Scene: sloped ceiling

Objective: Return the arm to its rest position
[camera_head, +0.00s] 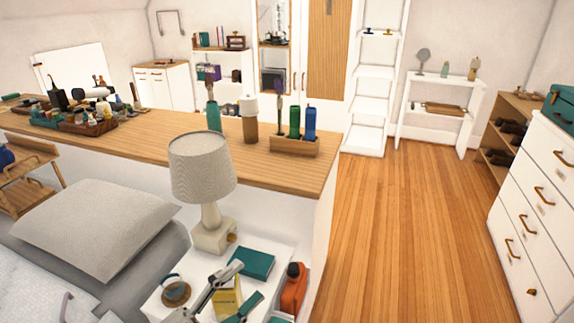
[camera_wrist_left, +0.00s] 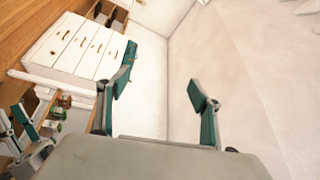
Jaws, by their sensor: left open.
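My left gripper (camera_head: 241,288) shows low in the head view, in front of the white bedside table. Its grey and teal parts overlap the things on the table in the picture. In the left wrist view the two teal-padded fingers of my left gripper (camera_wrist_left: 161,92) stand wide apart. Nothing is between them but the pale wall behind. At the left edge of the wrist view are grey and teal parts that look like my right gripper (camera_wrist_left: 22,125); their opening is unclear.
A wooden-topped counter (camera_head: 290,170) stands behind. A white dresser (camera_head: 535,190) is at right. The wooden floor (camera_head: 405,230) is clear.

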